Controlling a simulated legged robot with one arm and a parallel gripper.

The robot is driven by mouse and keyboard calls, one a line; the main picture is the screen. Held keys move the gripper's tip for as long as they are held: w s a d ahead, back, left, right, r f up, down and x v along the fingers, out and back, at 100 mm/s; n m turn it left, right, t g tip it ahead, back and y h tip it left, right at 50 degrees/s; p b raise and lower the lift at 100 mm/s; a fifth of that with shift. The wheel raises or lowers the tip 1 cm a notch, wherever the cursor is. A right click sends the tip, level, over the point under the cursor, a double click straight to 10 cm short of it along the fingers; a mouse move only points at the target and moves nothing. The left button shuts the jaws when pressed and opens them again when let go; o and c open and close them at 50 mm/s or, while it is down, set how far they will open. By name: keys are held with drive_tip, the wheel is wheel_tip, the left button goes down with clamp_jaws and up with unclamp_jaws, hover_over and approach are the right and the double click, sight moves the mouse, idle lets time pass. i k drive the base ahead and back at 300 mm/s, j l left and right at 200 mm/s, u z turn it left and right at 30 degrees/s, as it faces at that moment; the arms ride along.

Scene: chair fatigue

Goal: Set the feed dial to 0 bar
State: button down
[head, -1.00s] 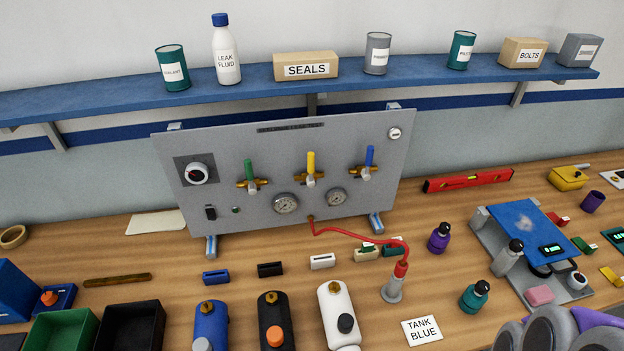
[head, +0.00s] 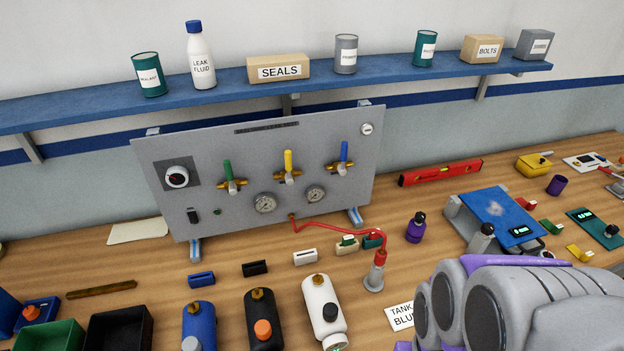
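The feed dial is likely the round black-and-white knob (head: 177,177) with a red mark, on a dark square at the upper left of the grey panel (head: 230,150). Its scale is too small to read. The panel also bears green, yellow and blue valve handles (head: 288,162) and two round gauges (head: 265,203). My arm, grey with purple parts, fills the lower right, well away from the dial. The fingertips of my gripper cannot be made out, so its opening does not show.
A red hose (head: 335,228) runs from the panel to a grey nozzle stand (head: 375,277). Blue, black and white bottles (head: 323,308) stand in front of the panel. A blue shelf (head: 110,105) with cans and boxes hangs above.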

sight(177, 177)
drive_tip(key=u, duration=1.4)
drive_tip(key=k+j+u, duration=0.2)
drive_tip(key=j+u, duration=0.2)
